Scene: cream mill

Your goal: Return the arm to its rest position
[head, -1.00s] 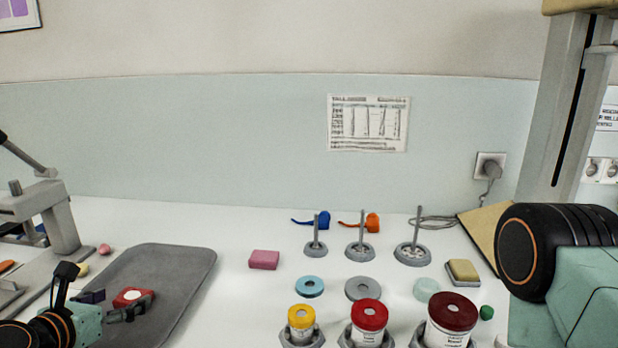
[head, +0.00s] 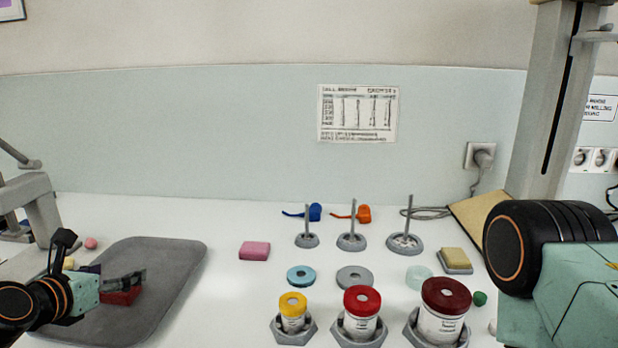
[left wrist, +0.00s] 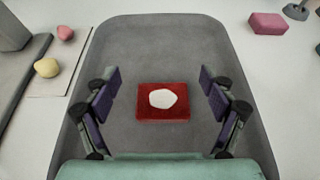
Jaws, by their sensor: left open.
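My left gripper (head: 112,283) is over the grey tray mat (head: 178,268) at the lower left of the head view. In the left wrist view its two fingers (left wrist: 163,108) stand wide apart, with nothing between the pads. A red block (left wrist: 147,116) with a white patch on top lies on the mat, beyond and below the fingers. In the head view the red block (head: 122,297) is partly hidden by the gripper. My right gripper is not in view; a black and teal part of my right arm fills the right side.
A pink block (head: 254,251) lies right of the mat. Jars with yellow (head: 293,304), red (head: 362,299) and dark red (head: 446,295) lids stand in hexagonal holders at the front. Ring discs and three upright pegs (head: 353,232) stand behind. A grey machine (head: 32,215) is at the left.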

